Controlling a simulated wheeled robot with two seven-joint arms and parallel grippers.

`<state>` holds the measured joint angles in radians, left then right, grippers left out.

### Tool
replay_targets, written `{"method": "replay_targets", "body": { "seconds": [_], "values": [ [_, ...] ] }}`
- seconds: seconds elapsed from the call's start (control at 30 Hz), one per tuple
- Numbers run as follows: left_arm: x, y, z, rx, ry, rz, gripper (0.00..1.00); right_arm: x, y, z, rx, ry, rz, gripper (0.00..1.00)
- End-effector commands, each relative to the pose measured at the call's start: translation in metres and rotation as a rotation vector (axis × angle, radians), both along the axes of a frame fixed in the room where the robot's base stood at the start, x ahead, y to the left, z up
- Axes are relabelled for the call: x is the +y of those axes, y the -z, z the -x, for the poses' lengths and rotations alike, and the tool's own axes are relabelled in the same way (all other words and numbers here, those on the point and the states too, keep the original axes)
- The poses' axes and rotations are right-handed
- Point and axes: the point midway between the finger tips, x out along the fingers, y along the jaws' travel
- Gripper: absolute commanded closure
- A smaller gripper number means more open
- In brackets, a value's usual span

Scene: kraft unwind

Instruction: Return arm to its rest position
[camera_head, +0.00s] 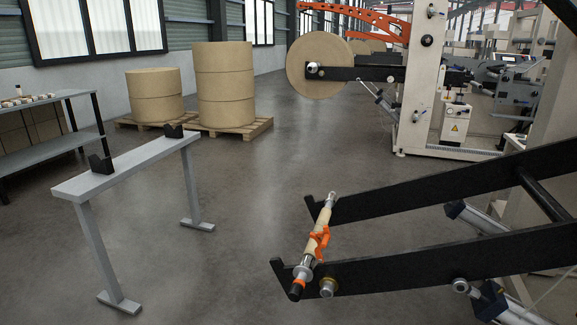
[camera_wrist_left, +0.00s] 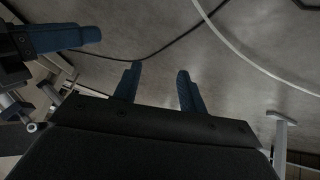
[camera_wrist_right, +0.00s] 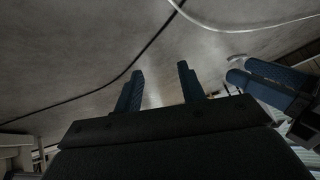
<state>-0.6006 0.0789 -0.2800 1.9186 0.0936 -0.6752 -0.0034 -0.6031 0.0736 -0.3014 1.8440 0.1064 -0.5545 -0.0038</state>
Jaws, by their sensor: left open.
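My left gripper (camera_wrist_left: 159,70) shows in the left wrist view with its two blue fingers apart and nothing between them. My right gripper (camera_wrist_right: 160,70) shows in the right wrist view, also with its fingers apart and empty. Each wrist view also shows blue fingers of the other gripper at its side, near but apart. Grey floor lies beyond the fingers in both wrist views. Neither gripper nor arm shows in the head view.
In the head view, a shaft with a brown core and orange part (camera_head: 318,243) lies across two black machine arms (camera_head: 400,276). A grey stand (camera_head: 125,165) with black cradles stands left. Brown rolls (camera_head: 225,85) stand on pallets behind. Floor between stand and machine is clear.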

Motion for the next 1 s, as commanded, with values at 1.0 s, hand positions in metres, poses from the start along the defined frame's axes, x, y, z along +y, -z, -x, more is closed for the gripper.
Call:
{"method": "replay_targets", "body": {
  "seconds": [1.0],
  "values": [
    [0.005, -0.118, -0.001, 0.114, 0.019, -0.032, 0.59, -0.023, -0.146, -0.013, 0.15, -0.025, 0.069, 0.6]
  ]
}}
